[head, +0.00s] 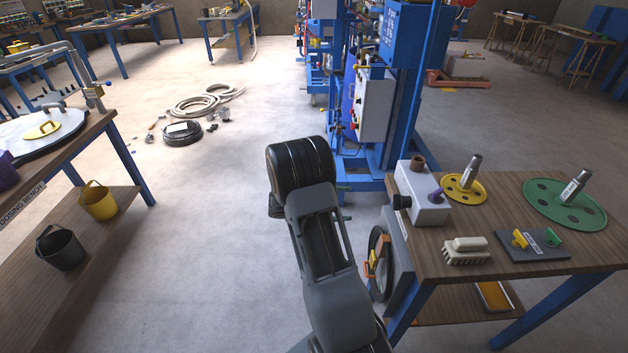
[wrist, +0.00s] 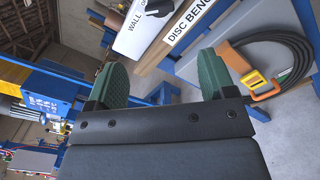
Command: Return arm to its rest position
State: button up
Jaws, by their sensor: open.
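My gripper (wrist: 170,85) shows in the wrist view with its two green fingertips wide apart and nothing between them. The wrist view is tilted. Past the fingers it shows the side of the disc bench with its label (wrist: 195,25) and a coiled black cable with an orange and yellow clamp (wrist: 258,84) hanging beside it. No part of the gripper touches anything that I can see.
The disc bench (head: 400,178) is close on the right, with a yellow disc (head: 466,188), a green disc (head: 565,203) and a brush (head: 466,250). The blue mixer machine (head: 415,45) stands behind. A dosing bench (head: 60,185) with buckets is on the left.

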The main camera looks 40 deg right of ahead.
jog(key=shift+f, duration=0.1)
notch_tip(320, 180, down, 5)
jog(key=s+a+y, duration=0.3)
jog(key=y, duration=0.1)
jog(key=s+a+r+m+t+y+p, duration=0.1)
jog(key=s+a+r+t+y, duration=0.15)
jog(key=a+t+y, duration=0.4)
jog(key=a+r+t+y+p, duration=0.4)
jog(key=a+r+t, duration=0.3)
jog(key=a+r, duration=0.9)
jog(key=shift+s+a+r+m+t, duration=0.25)
jog(key=shift+a+m+t, duration=0.15)
jog(key=shift+a, duration=0.35)
jog(key=shift+c, duration=0.3)
